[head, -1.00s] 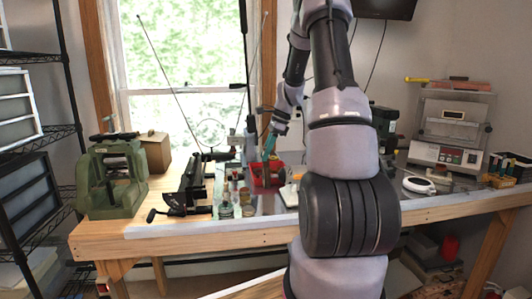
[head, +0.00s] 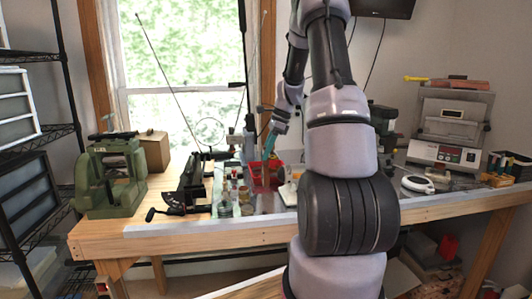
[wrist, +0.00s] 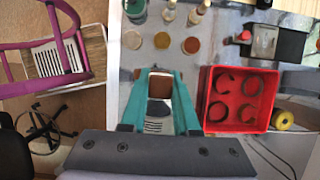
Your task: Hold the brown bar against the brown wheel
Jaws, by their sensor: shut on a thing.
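My gripper (wrist: 160,76) has teal fingers, shut on a brown bar (wrist: 160,85) that shows between the fingertips in the wrist view. A pale, lined patch shows below the bar between the fingers. In the head view my gripper (head: 268,146) points down over the back middle of the bench, by the red container; the bar is too small to make out there. I cannot pick out the brown wheel for certain in either view, nor see the bar touching one.
A red container with round openings (wrist: 240,98) is close right of the fingers. Several small bottles and jars (wrist: 190,45) stand ahead. A magenta frame (wrist: 55,50) is at left. On the bench (head: 130,240) a green machine (head: 110,178) stands left, a grey device (head: 450,130) right.

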